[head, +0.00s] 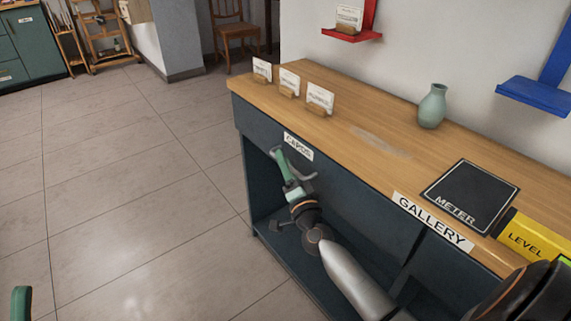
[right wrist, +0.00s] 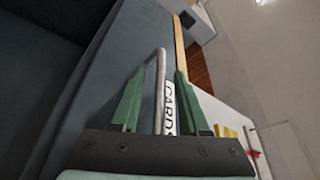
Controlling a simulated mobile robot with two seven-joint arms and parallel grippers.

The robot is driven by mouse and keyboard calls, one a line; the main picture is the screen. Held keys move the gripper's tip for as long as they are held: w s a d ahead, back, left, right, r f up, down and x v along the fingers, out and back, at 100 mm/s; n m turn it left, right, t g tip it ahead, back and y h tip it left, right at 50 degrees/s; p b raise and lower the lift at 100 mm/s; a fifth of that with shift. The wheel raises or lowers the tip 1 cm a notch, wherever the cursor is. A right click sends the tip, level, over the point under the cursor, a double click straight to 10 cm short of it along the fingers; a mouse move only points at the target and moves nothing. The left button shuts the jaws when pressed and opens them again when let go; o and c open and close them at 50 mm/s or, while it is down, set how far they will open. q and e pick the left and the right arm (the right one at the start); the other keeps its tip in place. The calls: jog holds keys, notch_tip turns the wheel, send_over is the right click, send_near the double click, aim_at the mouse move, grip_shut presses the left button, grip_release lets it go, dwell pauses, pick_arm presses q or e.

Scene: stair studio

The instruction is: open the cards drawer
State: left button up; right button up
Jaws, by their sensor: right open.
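The cards drawer (head: 340,184) is in the dark blue front of the wooden-topped counter, under the "CARDS" label (head: 298,146). Its front looks flush, so the drawer is shut. My right gripper (head: 284,162) is at the drawer's grey bar handle (head: 303,178). In the right wrist view, the green fingers of the right gripper (right wrist: 160,74) stand apart, with the handle (right wrist: 160,95) between them and the label (right wrist: 170,108) behind. I cannot tell whether either finger touches the bar. A green fingertip of my left gripper (head: 20,303) shows at the lower left; its opening is hidden.
The countertop (head: 370,125) holds several cards in wooden stands, a green vase (head: 432,106), a black "METER" pad (head: 470,196) and a yellow "LEVEL" block (head: 530,238). An open shelf space lies under the drawer. The tiled floor (head: 140,190) left of the counter is clear.

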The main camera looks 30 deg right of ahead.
grip_shut()
dwell(1.4)
